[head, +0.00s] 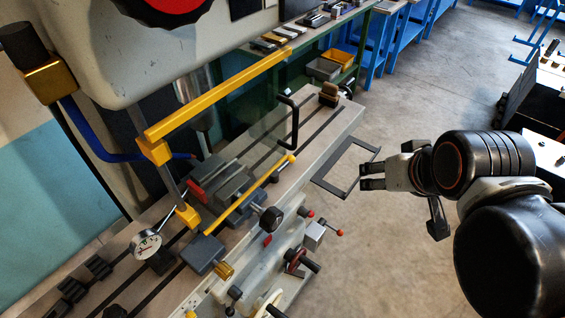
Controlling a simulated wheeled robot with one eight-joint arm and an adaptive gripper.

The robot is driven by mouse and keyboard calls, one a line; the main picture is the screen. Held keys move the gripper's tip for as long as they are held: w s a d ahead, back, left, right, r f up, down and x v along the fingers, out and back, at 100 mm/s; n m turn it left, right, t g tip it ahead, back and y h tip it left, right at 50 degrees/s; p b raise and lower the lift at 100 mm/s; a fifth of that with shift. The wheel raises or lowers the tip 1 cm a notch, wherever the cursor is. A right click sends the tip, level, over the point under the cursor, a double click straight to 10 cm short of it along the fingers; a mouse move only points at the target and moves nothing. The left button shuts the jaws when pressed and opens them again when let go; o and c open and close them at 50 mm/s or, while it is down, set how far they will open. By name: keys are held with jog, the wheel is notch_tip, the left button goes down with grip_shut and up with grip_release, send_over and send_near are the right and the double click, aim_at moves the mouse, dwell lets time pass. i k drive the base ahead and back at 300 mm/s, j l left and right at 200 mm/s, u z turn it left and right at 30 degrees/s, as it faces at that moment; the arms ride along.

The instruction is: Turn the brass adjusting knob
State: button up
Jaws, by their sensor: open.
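My gripper (404,203) is open and empty at the right, over the bare floor. It is well to the right of the knob and above it in the picture, apart from the machine. Nothing covers the knob.
The machine table (343,125) carries a vise behind a yellow-framed clear guard (215,95). A dial gauge (146,244) stands at the left. Black handwheels and red-tipped levers (325,226) stick out near the knob.

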aim_at(224, 270)
jog(key=u, duration=1.7)
jog(key=k+j+z, duration=0.15)
jog(key=k+j, duration=0.15)
jog(key=k, duration=0.15)
jog(key=k+j+z, duration=0.15)
jog(key=k, duration=0.3)
jog(key=k+j+z, duration=0.1)
jog(key=k+j, duration=0.2)
jog(key=k, duration=0.2)
jog(key=k+j+z, duration=0.15)
jog(key=k, duration=0.35)
